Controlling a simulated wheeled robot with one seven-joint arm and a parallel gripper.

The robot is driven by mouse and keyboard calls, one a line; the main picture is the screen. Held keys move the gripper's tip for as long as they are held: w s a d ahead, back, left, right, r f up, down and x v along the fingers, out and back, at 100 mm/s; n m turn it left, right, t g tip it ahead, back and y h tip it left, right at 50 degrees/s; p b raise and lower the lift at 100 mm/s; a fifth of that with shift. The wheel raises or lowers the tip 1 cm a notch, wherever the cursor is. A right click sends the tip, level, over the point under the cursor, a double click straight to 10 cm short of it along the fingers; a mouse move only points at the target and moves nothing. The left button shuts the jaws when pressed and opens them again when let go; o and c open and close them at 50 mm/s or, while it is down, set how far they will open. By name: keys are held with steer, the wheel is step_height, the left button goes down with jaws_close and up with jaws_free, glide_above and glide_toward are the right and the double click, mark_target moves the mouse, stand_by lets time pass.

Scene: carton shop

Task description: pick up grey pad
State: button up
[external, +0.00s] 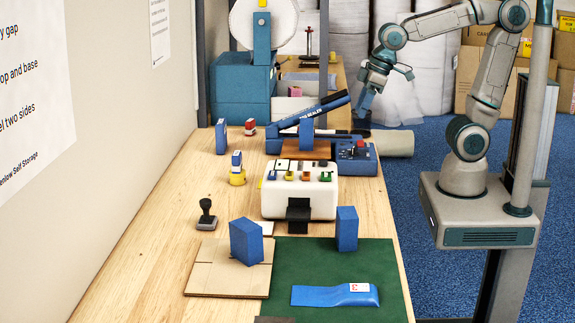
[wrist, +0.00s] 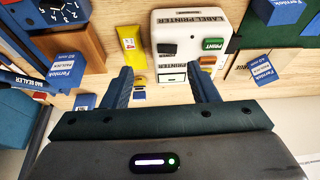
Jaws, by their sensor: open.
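A black stamp (external: 207,205) with a knob handle stands on a small flat grey pad (external: 207,223) on the left part of the wooden bench, behind the cardboard sheet. The stamp hides part of the pad. I cannot make the pad out in the wrist view. My gripper (external: 364,104) hangs beyond the right edge of the bench, beside the blue sealer and far from the pad. In the wrist view my gripper (wrist: 162,86) is open, with nothing between its fingers.
A white label printer (external: 283,203) stands mid-bench, with the blue sealer (external: 285,143) behind it. A blue pouch (external: 325,296) lies on the mat.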

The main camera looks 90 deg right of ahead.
steer(key=w+a+f+t+b, duration=0.1)
steer(key=w+a, duration=0.2)
steer(key=w, duration=0.6)
steer(key=w+a+f+b, duration=0.2)
steer(key=w+a, duration=0.2)
steer(key=w, duration=0.5)
steer(key=n+t+y+b, duration=0.1)
steer(key=n+b, duration=0.1)
glide_toward(207, 200)
steer(key=x, duration=0.3)
steer(key=p+x, duration=0.1)
steer(key=x, duration=0.1)
steer(key=shift+d+f, duration=0.2)
steer(key=shift+f, duration=0.3)
steer(key=shift+w+p+x, duration=0.2)
steer(key=shift+p+x, duration=0.7)
steer(key=shift+x, duration=1)
steer(key=shift+w+a+f, duration=0.25)
steer(key=shift+w+f, duration=0.1)
steer(key=shift+f, duration=0.1)
steer(key=c, duration=1)
